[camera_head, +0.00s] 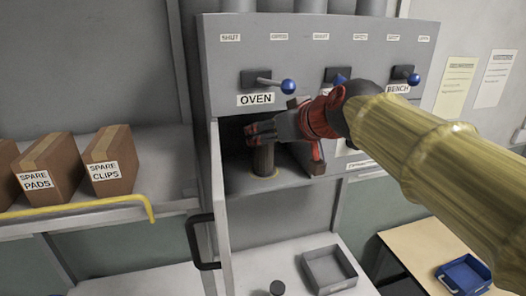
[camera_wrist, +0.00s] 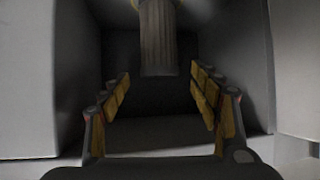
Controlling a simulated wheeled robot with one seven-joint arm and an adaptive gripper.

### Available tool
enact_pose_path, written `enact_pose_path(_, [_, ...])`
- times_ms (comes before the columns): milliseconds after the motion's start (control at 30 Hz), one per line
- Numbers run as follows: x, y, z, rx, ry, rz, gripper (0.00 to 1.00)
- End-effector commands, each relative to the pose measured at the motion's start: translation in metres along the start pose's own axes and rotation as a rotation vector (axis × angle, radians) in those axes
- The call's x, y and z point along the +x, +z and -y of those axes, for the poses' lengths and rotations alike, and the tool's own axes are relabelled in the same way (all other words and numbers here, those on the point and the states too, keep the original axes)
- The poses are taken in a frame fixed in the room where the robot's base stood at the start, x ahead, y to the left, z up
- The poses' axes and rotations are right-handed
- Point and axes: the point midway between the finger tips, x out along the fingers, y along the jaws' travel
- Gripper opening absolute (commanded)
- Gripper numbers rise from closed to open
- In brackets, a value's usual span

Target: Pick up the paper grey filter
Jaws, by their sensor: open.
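The paper grey filter is a ribbed upright cylinder (camera_head: 264,160) inside the open compartment under the OVEN label, with a yellow ring at its base. In the wrist view the pleated filter (camera_wrist: 158,42) is at the top centre, ahead of the fingers. My gripper (camera_head: 262,132) reaches into the compartment from the right, its fingers by the filter's upper part. In the wrist view my gripper (camera_wrist: 160,78) is open, with a padded finger on each side and empty space between them. The filter's top is hidden by the fingers in the head view. I cannot tell whether they touch.
The compartment's door (camera_head: 217,205) stands open at left, with a dark handle (camera_head: 202,242). Blue-knobbed levers (camera_head: 288,86) are above. A grey tray (camera_head: 329,287) and a small dark cylinder (camera_head: 277,288) are below. Boxes (camera_head: 112,158) stand on the left shelf; a blue tray (camera_head: 464,290) is lower right.

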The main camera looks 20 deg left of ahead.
Motion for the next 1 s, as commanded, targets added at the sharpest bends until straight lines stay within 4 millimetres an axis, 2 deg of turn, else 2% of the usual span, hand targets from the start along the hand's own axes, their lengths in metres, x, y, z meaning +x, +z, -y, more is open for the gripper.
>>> enact_pose_path(300, [0.041,0.007,0.0,0.0,-0.001,0.003,0.63])
enact_pose_path(400, [0.048,0.007,0.0,0.0,0.0,0.001,0.63])
enact_pose_path(600, [0.048,0.007,0.0,0.0,0.0,0.0,0.62])
enact_pose_path(1000, [0.048,0.007,-0.001,0.001,0.0,0.001,0.39])
